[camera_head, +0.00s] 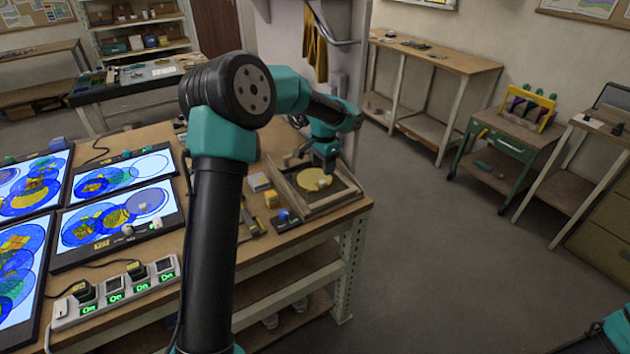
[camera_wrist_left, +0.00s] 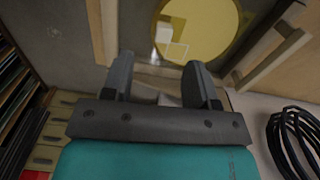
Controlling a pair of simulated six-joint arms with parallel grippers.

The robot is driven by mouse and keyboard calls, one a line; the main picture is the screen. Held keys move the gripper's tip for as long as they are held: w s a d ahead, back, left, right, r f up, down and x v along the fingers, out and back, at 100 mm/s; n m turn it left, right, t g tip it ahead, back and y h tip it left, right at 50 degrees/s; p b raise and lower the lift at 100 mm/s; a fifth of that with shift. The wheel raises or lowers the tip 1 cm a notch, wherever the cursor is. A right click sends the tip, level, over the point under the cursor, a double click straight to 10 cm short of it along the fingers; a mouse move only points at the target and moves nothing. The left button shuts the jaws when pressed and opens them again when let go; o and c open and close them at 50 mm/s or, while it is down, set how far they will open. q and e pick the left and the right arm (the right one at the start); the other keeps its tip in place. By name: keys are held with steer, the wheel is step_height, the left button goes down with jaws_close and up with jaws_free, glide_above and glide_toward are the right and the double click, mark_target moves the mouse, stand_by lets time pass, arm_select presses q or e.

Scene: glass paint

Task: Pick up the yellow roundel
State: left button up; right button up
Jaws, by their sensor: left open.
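The yellow roundel (camera_head: 314,180) lies flat in a shallow wooden tray (camera_head: 345,197) near the right end of the workbench. It also shows in the left wrist view (camera_wrist_left: 200,25) as a clear yellow disc with a pale reflection on it, cut off by the top edge. My left gripper (camera_head: 326,163) is just behind and above the tray, pointing down. In the left wrist view its two dark fingers (camera_wrist_left: 161,80) are apart with nothing between them, short of the disc's near edge. My right gripper does not show; only a bit of teal arm is at the lower right corner.
The tray's wooden walls (camera_wrist_left: 270,55) rise beside the roundel. A coiled black cable (camera_wrist_left: 295,140) lies at the right in the wrist view. Small blocks (camera_head: 272,198) stand left of the tray. Lit panels (camera_head: 115,222) and a power strip (camera_head: 115,292) fill the bench's left side.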

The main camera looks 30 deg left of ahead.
mark_target(323, 182)
arm_select(q)
steer(key=shift+f, duration=0.9)
steer(key=shift+w+a+f, duration=0.1)
steer(key=shift+w+f, duration=0.05)
steer(key=shift+f, duration=1.15)
steer(key=shift+w+a+f, duration=0.1)
steer(key=shift+f, duration=1.2)
jaws_close()
